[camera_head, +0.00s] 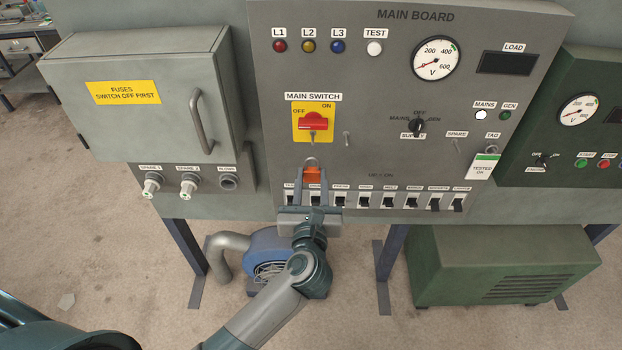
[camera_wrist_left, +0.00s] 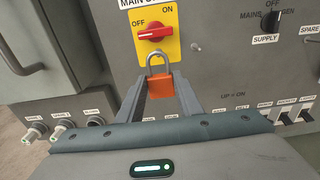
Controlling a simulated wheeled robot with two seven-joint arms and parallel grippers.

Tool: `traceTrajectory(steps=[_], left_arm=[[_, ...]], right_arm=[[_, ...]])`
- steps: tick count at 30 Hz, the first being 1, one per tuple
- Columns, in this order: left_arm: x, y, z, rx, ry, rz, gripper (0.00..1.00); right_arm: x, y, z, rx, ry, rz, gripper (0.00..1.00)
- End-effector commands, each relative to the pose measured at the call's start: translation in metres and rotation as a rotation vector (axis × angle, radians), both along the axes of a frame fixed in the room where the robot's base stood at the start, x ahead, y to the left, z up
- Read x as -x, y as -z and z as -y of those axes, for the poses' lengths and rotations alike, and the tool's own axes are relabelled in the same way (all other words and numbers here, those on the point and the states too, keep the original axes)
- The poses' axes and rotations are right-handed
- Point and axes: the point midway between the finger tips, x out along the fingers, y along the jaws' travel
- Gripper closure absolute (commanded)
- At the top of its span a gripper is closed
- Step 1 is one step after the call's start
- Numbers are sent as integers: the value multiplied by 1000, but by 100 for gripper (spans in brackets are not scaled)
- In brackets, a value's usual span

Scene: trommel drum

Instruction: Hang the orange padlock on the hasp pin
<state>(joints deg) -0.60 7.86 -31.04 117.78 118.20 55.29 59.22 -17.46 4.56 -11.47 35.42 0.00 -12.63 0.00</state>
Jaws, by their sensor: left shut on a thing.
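The orange padlock (camera_head: 312,175) is upright with its grey shackle on top, in front of the main board; it also shows in the wrist view (camera_wrist_left: 160,87). My left gripper (camera_head: 313,186) is shut on the padlock body, one finger on each side. In the head view the shackle shows just below a small metal pin (camera_head: 312,139) under the red main switch handle (camera_head: 313,121). In the wrist view the shackle overlaps the lower edge of the yellow switch plate (camera_wrist_left: 155,38). I cannot tell its distance from the board. My right gripper is not in view.
A second metal pin (camera_head: 346,138) stands right of the switch plate. A row of breakers (camera_head: 390,200) runs below. The fuse box (camera_head: 150,95) with its handle (camera_head: 201,122) is at left. A white tag (camera_head: 482,166) hangs at right.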

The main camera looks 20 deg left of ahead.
Motion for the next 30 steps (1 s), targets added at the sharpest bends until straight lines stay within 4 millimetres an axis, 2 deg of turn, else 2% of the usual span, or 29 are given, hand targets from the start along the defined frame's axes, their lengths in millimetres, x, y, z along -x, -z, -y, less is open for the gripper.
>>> traceTrajectory(steps=[11,30], left_arm=[[-11,0,-3,-1,0,3,93],[-41,4,-12,-1,-1,2,93]], right_arm=[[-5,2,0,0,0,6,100],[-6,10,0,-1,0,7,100]])
